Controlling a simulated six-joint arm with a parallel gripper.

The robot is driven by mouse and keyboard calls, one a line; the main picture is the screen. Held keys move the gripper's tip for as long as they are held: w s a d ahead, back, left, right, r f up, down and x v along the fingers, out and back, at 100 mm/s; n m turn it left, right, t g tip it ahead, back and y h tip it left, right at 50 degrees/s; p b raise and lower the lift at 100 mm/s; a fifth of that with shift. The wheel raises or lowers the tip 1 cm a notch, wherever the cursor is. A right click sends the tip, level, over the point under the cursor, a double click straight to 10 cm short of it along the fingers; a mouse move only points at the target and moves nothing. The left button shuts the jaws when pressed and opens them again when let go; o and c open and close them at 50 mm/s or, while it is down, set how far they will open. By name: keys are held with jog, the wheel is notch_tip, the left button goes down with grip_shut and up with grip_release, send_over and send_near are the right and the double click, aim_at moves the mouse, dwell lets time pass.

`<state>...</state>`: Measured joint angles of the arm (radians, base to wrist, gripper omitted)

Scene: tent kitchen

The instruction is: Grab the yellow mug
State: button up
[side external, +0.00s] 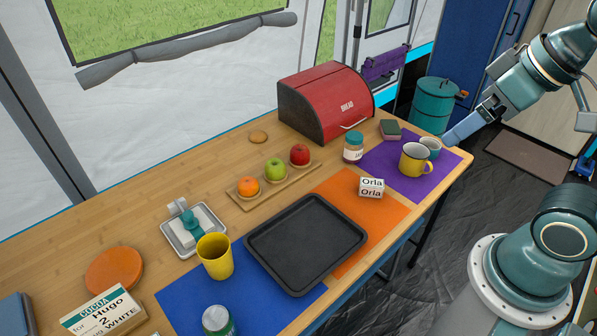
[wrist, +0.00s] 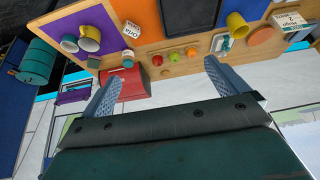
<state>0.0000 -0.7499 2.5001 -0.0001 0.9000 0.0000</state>
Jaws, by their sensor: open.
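The yellow mug (side external: 414,160) stands upright on the purple mat (side external: 385,160) at the right end of the table. Its handle points right and toward the camera in the side view. A teal mug (side external: 431,145) stands close behind it. In the wrist view, the yellow mug (wrist: 88,43) is at the upper left, with the teal mug (wrist: 69,44) to its left. My gripper (side external: 455,133) is open and empty, raised right of the mugs in the side view. The wrist view shows its two fingers (wrist: 163,70) apart with nothing between them.
A jar (side external: 353,149), a sponge (side external: 390,129), a red bread box (side external: 325,103) and a white Orla block (side external: 371,188) are near the mugs. A dark tray (side external: 305,243) and a yellow tumbler (side external: 215,257) are farther left. The table's front edge runs close to the yellow mug.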

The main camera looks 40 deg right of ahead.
dwell(0.3)
jog(key=w+d+f+m+g+h, duration=0.1)
jog(key=w+d+f+m+g, duration=0.2)
jog(key=w+d, duration=0.45)
jog(key=w+d+f+m, duration=0.2)
jog(key=w+d+m, duration=0.3)
jog(key=w, duration=0.4)
jog(key=w+d+f+m+g, duration=0.1)
jog(key=d+f+m, duration=0.1)
jog(key=d+f, duration=0.7)
jog(key=w+d+f+m+g+y, duration=0.1)
jog(key=w+d+f+m, duration=0.1)
jog(key=d+f, duration=0.7)
jog(key=shift+f+m+g, duration=0.3)
jog(key=shift+f+m, duration=0.2)
jog(key=shift+f, duration=0.25)
jog(key=shift+d+f, duration=0.1)
